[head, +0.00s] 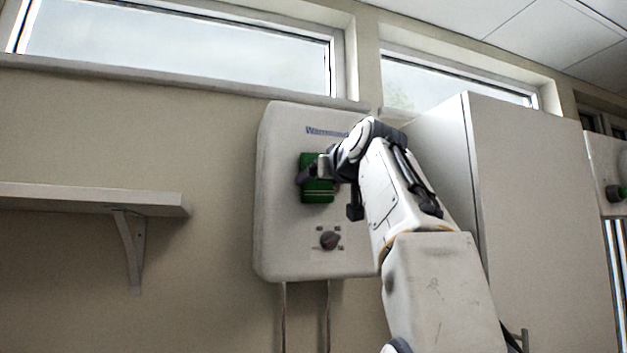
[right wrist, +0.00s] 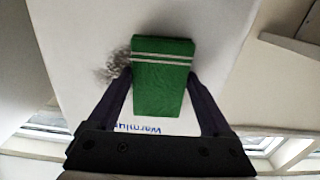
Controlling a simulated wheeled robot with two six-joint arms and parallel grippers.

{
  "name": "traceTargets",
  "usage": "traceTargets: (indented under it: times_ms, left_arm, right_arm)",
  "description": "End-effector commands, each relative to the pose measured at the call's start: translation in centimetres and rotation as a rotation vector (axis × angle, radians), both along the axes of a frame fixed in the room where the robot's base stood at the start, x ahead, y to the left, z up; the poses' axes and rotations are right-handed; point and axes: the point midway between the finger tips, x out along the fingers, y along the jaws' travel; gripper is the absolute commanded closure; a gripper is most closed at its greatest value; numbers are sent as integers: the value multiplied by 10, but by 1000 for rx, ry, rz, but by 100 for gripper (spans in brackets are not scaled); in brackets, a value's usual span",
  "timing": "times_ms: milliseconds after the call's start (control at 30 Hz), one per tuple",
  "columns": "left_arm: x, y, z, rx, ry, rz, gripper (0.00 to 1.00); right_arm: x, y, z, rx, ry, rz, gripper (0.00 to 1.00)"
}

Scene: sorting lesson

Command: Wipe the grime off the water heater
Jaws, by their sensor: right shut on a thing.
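The water heater (head: 285,230) is a white rounded box on the wall, with blue lettering at its top and a dark knob (head: 330,240) low on its front. My right gripper (head: 316,174) is shut on a green sponge (head: 318,194) with pale stripes, at the upper middle of the heater's front. The sponge looks to be at or very near the surface; contact is hard to tell. In the right wrist view, a dark grey grime patch (right wrist: 112,66) shows beside the sponge (right wrist: 160,95), partly behind it and a finger. The head view shows no grime. My left gripper is out of view.
A white wall shelf (head: 90,198) on a bracket is left of the heater. A tall white cabinet (head: 540,190) stands close on its right. Windows (head: 180,50) run above. Two pipes (head: 327,315) drop below the heater. Bare wall lies between shelf and heater.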

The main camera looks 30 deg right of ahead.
Motion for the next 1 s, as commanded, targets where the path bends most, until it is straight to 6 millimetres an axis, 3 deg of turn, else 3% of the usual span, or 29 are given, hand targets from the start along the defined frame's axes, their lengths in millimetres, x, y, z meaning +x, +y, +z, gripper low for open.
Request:
traceTargets:
  times_ms: [300,567,1000]
  left_arm:
    - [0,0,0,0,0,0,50]
    - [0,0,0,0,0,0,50]
    - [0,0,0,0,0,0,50]
  right_arm:
    - [-4,-27,-1,1,2,-3,61]
    - [-5,-36,-1,1,2,-2,61]
    - [-14,-66,-1,1,1,-2,61]
